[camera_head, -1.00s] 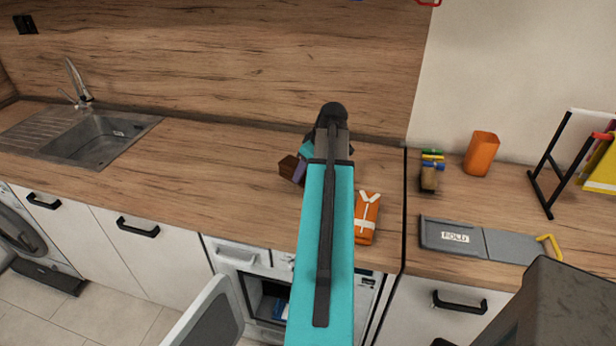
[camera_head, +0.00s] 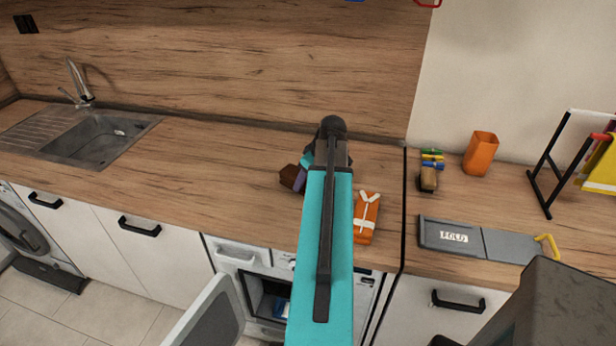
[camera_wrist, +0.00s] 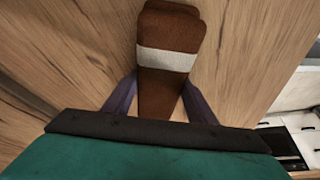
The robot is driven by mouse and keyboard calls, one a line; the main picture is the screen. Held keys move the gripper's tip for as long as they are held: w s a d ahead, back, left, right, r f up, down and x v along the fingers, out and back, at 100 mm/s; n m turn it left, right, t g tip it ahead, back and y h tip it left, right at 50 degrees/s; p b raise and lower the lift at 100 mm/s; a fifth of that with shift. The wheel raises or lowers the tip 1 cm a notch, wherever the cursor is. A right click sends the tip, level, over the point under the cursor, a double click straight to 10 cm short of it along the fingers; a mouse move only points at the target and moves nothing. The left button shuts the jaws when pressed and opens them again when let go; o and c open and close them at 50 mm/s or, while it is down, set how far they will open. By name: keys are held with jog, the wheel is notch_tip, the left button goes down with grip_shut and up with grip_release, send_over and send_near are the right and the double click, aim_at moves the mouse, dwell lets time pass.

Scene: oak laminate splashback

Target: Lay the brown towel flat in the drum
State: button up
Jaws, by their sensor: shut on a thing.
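The brown towel (camera_wrist: 167,90) is a folded bundle with a pale band across it. It lies between the two purple-grey fingers of my gripper (camera_wrist: 160,105), which is shut on it. In the head view the brown towel (camera_head: 292,177) shows at the left of my gripper, over the counter, and my arm hides the rest. I cannot tell whether it touches the counter. The drum's appliance (camera_head: 270,290) is below the counter front, with its door (camera_head: 208,318) swung open to the left. Something blue and white shows inside the dark opening.
An orange bundle (camera_head: 367,217) with pale straps lies right of my arm. A grey fold board (camera_head: 485,240), an orange cup (camera_head: 480,153) and a black rack (camera_head: 545,180) stand on the right counter. A sink (camera_head: 95,135) is at left; the counter between is clear.

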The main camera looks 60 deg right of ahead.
jog(key=shift+f, duration=0.15)
jog(key=o, duration=1.3)
jog(key=shift+b+v, duration=1.35)
jog(key=shift+v, duration=4.85)
jog(key=shift+w, duration=0.1)
